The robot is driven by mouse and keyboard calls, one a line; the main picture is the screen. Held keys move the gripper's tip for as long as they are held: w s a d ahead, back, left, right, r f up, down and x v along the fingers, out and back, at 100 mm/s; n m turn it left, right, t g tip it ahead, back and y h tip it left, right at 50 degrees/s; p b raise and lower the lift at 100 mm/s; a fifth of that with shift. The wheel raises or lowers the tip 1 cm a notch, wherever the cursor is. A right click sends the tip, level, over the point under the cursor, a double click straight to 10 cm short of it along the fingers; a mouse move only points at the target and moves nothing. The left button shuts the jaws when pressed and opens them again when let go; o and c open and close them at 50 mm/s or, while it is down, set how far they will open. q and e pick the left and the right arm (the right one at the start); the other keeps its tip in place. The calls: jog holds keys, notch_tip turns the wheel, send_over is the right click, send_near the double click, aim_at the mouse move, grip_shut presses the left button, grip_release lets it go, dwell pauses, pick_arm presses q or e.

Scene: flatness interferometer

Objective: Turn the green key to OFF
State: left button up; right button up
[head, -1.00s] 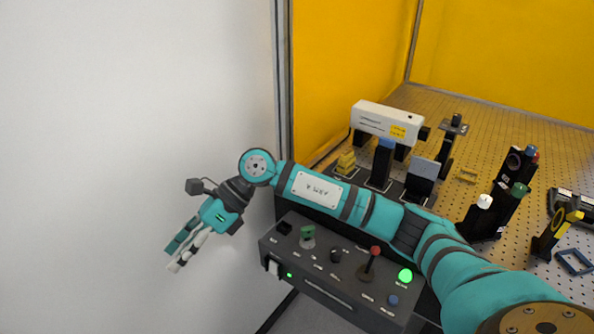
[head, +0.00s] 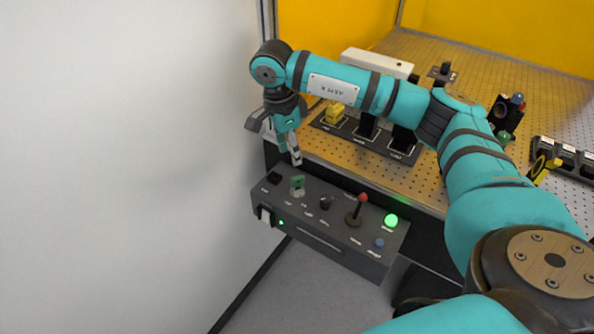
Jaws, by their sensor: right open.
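The green key (head: 297,185) stands in its switch near the left end of the dark control box (head: 332,253). Its labels are too small to read. My right gripper (head: 290,161) hangs just above and behind the key, fingers pointing down. It is open and empty, and apart from the key. My left gripper is not in view.
The box also carries a black knob (head: 325,202), a red-tipped lever (head: 357,210), a lit green button (head: 391,221) and a blue button (head: 379,243). A perforated bench (head: 450,80) with optical mounts lies behind. A white wall (head: 120,150) is at left.

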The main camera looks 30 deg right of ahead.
aim_at(297, 177)
jog(key=f, duration=0.3)
jog(key=d+f+p, duration=0.1)
jog(key=f, duration=0.3)
jog(key=f+p, duration=0.1)
jog(key=f, duration=0.2)
jog(key=shift+s+d+f, duration=0.15)
jog(key=shift+d, duration=0.05)
jog(key=shift+c, duration=0.5)
grip_shut()
